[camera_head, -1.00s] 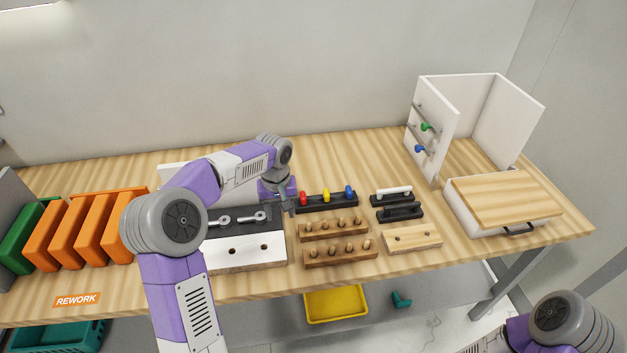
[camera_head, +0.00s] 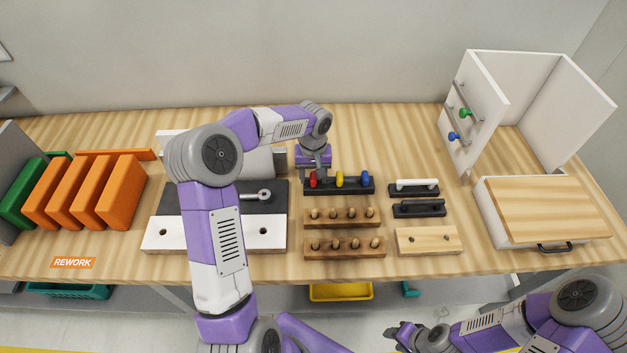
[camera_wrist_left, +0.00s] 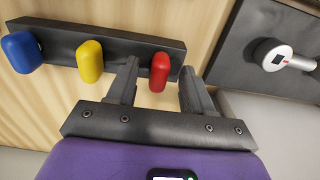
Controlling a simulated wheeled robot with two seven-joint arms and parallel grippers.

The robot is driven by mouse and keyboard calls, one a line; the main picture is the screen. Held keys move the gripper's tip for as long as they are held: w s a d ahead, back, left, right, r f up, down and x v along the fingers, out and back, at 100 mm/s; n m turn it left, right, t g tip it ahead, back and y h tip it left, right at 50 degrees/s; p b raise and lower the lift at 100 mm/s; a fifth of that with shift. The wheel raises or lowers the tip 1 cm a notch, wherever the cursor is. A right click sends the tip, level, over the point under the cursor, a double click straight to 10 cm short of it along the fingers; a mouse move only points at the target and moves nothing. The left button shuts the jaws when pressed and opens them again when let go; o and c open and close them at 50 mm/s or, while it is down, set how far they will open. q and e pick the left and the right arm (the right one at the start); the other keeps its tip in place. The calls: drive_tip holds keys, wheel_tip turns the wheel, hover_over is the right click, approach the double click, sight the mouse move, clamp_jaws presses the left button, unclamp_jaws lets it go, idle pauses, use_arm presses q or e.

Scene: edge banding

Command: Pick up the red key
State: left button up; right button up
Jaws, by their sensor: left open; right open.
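The red key (camera_wrist_left: 160,72) stands at one end of a black holder (camera_wrist_left: 120,40), beside a yellow key (camera_wrist_left: 90,61) and a blue key (camera_wrist_left: 22,52). In the head view the red key (camera_head: 313,180) is at the holder's left end, just below my left gripper (camera_head: 314,174). In the left wrist view my left gripper (camera_wrist_left: 158,85) is open, with the red key between its two fingers, nearer the left one. I see no clear grip on it. My right gripper (camera_head: 395,335) is low in the head view, apart from the bench and empty.
Wooden peg racks (camera_head: 342,218) stand in front of the key holder. A black panel with a metal key-like tool (camera_head: 258,195) lies to its left. Handles (camera_head: 418,187), a wooden block (camera_head: 430,240) and a white cabinet (camera_head: 500,215) are to the right. Orange bins (camera_head: 120,192) stand far left.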

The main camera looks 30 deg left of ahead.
use_arm(q)
drive_tip(key=shift+w+f, duration=0.1)
drive_tip(key=shift+f, duration=0.4)
drive_tip(key=shift+r, duration=0.1)
clamp_jaws()
